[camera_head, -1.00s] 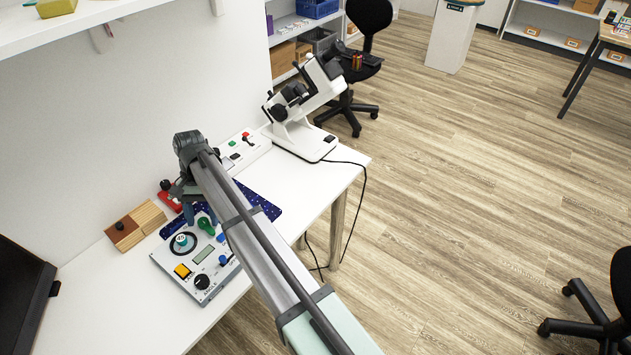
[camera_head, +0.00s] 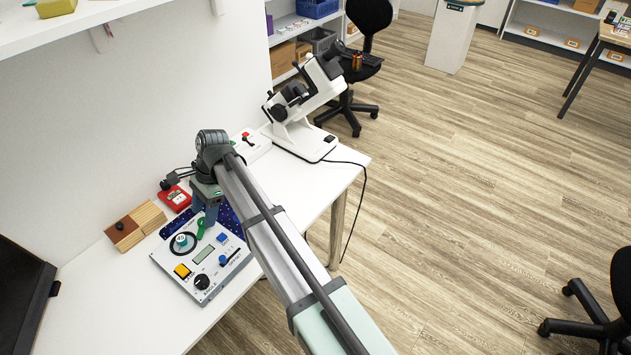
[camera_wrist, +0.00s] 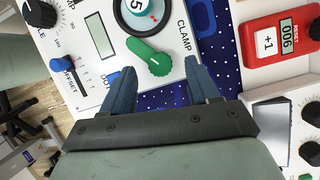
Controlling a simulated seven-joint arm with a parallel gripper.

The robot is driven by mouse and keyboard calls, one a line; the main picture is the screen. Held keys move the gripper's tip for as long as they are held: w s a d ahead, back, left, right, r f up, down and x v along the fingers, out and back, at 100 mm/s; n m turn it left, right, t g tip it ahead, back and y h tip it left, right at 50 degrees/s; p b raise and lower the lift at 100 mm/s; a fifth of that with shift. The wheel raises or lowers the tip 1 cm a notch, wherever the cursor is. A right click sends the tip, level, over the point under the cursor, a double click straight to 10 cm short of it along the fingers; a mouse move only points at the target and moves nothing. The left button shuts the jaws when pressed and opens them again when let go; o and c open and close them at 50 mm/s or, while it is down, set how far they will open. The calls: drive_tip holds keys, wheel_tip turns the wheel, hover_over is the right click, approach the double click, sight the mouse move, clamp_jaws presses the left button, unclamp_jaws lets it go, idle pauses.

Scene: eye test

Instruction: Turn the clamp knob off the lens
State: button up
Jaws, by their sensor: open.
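The green clamp knob (camera_wrist: 148,58) sits on a pale panel beside the word CLAMP in the wrist view. One end lies close to the black-ringed round window (camera_wrist: 121,22), which shows a teal disc with a digit 5; I take this as the lens. In the head view the knob (camera_head: 201,229) is right of the round window (camera_head: 172,246). My gripper (camera_wrist: 160,68) is open and empty, with its blue fingertips either side of the knob's near edge in the picture. Their height above it is unclear. My gripper (camera_head: 207,212) also shows in the head view.
The panel (camera_head: 187,285) also carries a yellow button, a black dial and blue controls. A dark blue starry mat (camera_wrist: 222,58) lies beside it. A red counter (camera_wrist: 276,42) reading 006 and a wooden block (camera_head: 135,226) stand near. A white instrument (camera_head: 300,135) stands farther back.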

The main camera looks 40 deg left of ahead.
drive_tip(key=a+v, duration=0.1)
drive_tip(key=v, duration=1.1)
drive_tip(key=shift+t, duration=0.9)
drive_tip(key=w+d+f, duration=0.3)
drive_tip(key=w+d, duration=0.2)
drive_tip(key=w, duration=0.2)
drive_tip(key=w+d+f, duration=0.4)
drive_tip(key=w+d, duration=0.1)
drive_tip(key=w, duration=0.2)
drive_tip(key=w+d+f, duration=0.3)
drive_tip(key=w+d, duration=0.2)
drive_tip(key=w, duration=0.2)
drive_tip(key=shift+d+f, duration=0.35)
drive_tip(key=shift+w+d+f, duration=0.35)
drive_tip(key=shift+w+d, duration=0.35)
drive_tip(key=shift+c, duration=0.2)
